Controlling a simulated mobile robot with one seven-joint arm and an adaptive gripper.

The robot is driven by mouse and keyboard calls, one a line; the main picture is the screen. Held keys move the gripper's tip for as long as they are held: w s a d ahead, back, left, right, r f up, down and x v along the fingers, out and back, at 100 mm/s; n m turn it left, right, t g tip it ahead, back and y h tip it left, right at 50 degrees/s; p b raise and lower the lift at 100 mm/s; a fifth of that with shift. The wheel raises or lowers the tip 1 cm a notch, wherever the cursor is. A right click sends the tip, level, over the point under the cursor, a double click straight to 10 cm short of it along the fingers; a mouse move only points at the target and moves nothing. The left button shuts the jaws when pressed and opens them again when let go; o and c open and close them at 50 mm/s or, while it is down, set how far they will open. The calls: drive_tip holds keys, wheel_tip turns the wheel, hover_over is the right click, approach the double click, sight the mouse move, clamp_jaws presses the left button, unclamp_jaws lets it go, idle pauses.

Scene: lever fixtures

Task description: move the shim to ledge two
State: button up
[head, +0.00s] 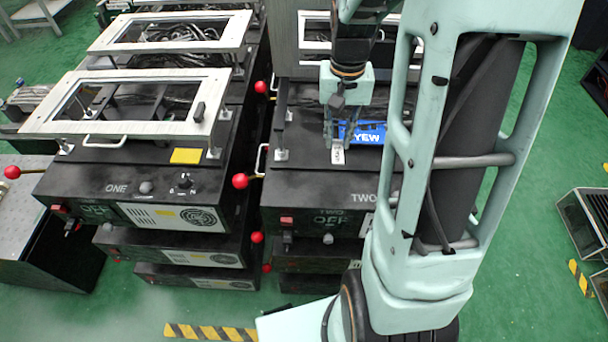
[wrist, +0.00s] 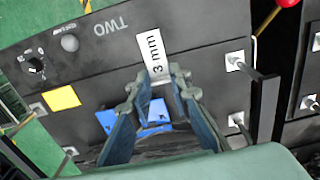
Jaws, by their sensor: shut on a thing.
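The shim (head: 338,156) is a small white strip, marked "3 mm" in the wrist view (wrist: 151,50). My gripper (head: 338,144) points down over the unit marked TWO and is shut on the shim's near end; its fingers also show in the wrist view (wrist: 161,82). The shim is over the black front ledge of unit TWO (head: 300,162), close behind the TWO lettering. I cannot tell whether it touches the ledge.
Unit ONE (head: 85,180) stands to the left, with a yellow pad (head: 186,156) and a raised window frame (head: 60,127). A red-knobbed lever (head: 240,181) stands in the gap between units. Unit TWO has a yellow pad (wrist: 62,98) and metal posts (wrist: 235,61). My arm hides its right side.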

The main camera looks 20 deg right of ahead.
hover_over(304, 180)
drive_tip(key=f, duration=0.6)
drive_tip(key=shift+d+f+b, duration=0.25)
drive_tip(key=shift+f+b, duration=0.05)
drive_tip(key=shift+f, duration=0.1)
drive_tip(key=shift+a+f, duration=0.2)
drive_tip(key=shift+f, duration=1.55)
drive_tip(key=shift+f, duration=0.1)
drive_tip(key=o, duration=0.7)
drive_tip(key=shift+c, duration=0.2)
wheel_tip(304, 180, up, 12)
drive_tip(key=p, duration=0.1)
